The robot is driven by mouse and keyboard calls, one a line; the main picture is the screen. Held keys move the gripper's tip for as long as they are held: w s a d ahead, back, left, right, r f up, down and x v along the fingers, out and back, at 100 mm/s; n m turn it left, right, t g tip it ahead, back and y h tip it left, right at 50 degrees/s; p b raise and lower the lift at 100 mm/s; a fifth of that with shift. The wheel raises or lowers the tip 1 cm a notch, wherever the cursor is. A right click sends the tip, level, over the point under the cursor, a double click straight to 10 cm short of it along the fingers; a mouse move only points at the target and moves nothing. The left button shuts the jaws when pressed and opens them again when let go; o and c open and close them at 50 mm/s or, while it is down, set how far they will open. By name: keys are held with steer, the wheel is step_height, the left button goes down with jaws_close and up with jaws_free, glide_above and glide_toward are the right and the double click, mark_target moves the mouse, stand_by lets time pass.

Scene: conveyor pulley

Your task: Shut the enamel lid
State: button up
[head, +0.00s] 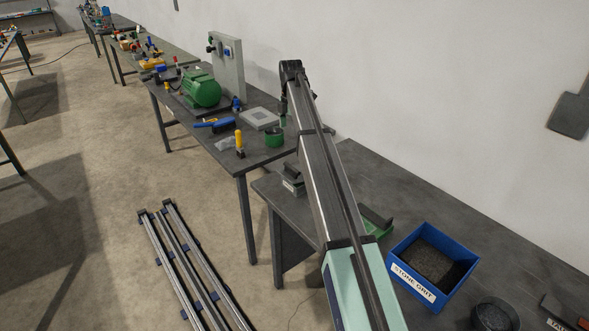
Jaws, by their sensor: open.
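I cannot pick out the enamel lid for certain. A small round green container (273,140) stands on the far grey workbench, close to its right end. My arm stretches away from me, and its far end bends down above that bench. My gripper (283,122) is small and dark there, just above and beside the green container. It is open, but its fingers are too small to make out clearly. Whether it touches anything is hidden by distance.
A pale square plate (259,117), a yellow-handled tool (239,141), a blue tool (214,123) and a green motor (202,91) share that bench. Nearer, a blue grit bin (410,294) stands on the dark bench (480,245). Metal rails (183,255) lie on the floor.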

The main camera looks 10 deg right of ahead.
mark_target(292, 167)
step_height(292, 167, down, 17)
steer(key=p, duration=0.4)
steer(key=shift+f+p, duration=0.2)
steer(key=shift+p, duration=0.2)
